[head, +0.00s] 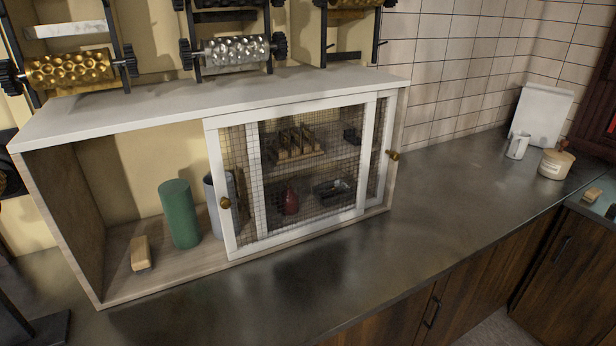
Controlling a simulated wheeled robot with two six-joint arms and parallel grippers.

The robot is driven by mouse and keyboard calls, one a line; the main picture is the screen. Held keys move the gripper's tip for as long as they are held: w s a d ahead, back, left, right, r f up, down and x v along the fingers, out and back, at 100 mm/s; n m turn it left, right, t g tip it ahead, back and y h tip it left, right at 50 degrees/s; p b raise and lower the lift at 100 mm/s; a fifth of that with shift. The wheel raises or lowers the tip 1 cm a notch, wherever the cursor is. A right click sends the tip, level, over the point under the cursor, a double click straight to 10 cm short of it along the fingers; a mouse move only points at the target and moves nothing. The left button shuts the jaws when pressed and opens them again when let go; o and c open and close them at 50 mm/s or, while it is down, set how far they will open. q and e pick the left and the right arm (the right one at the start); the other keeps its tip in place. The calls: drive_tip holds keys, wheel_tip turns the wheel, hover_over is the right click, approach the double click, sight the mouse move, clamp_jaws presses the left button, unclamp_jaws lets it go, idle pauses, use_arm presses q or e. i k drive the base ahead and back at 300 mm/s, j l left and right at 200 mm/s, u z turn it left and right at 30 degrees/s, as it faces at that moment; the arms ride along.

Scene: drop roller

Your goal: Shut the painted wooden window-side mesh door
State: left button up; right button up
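A low cabinet (75,122) with a pale top stands on the dark counter. Two white-framed mesh doors overlap across its right part. The front mesh door (219,185) has a brass knob (225,203) on its left stile. The other mesh door (384,140) sits behind it, with a brass knob (393,155) at the cabinet's right end. Its left stile shows through the front mesh. The left part of the cabinet is uncovered. I cannot tell which door is the window-side one. Neither of my grippers is in view.
A green cylinder (179,214), a grey cylinder (212,205) and a wooden block (140,253) stand inside the cabinet. Patterned rollers (237,51) hang above. A white mug (518,146) and lidded pot (555,164) stand far right. The counter in front is clear.

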sight(210, 124)
drive_tip(key=k+l+z, duration=0.1)
drive_tip(key=z, duration=0.4)
drive_tip(key=k+l+z, duration=0.2)
drive_tip(key=z, duration=0.25)
drive_tip(key=k+l+z, duration=0.1)
drive_tip(key=l+z, duration=0.15)
drive_tip(key=z, duration=0.25)
